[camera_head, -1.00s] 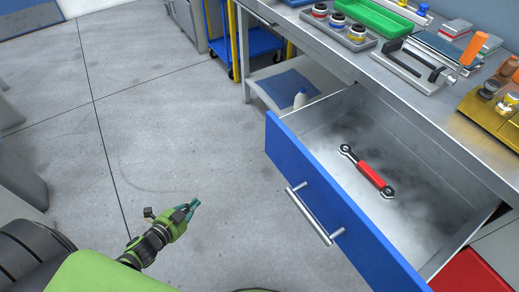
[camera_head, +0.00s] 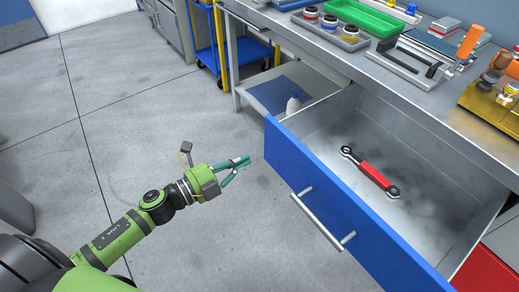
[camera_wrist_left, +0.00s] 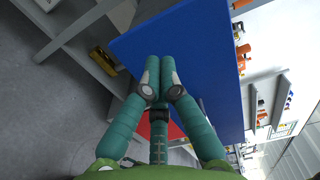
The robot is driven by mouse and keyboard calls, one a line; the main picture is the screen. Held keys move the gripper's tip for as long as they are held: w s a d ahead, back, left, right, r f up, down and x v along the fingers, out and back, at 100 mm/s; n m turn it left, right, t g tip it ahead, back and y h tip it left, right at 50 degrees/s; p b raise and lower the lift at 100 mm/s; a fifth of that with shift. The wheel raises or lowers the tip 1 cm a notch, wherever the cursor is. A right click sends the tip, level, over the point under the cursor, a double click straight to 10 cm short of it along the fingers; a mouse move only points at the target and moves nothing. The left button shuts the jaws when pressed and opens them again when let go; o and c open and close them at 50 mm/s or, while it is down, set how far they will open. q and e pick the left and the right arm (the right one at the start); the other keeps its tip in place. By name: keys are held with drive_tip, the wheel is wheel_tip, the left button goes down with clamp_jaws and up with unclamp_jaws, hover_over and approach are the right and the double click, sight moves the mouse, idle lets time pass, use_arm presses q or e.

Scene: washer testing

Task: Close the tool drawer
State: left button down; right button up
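The tool drawer (camera_head: 318,205) is pulled out from the workbench, with a blue front and a silver bar handle (camera_head: 324,217). A red and black wrench-like tool (camera_head: 371,172) lies on its grey floor. My left gripper (camera_head: 246,161) has teal fingers drawn together and empty, left of the drawer front near its far corner. In the left wrist view, the fingertips (camera_wrist_left: 160,82) overlap the blue front (camera_wrist_left: 190,45); I cannot tell if they touch it. My right gripper is not in view.
The workbench top (camera_head: 335,45) holds a green tray (camera_head: 365,17), a grey tray of small parts and a gold-coloured holder (camera_head: 490,105). A blue cart (camera_head: 232,50) stands behind.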

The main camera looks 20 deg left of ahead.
sight(269, 146)
use_arm(q)
drive_tip(key=x, duration=0.4)
drive_tip(key=shift+w, duration=0.2)
drive_tip(key=shift+x, duration=0.8)
drive_tip(key=shift+d, duration=0.1)
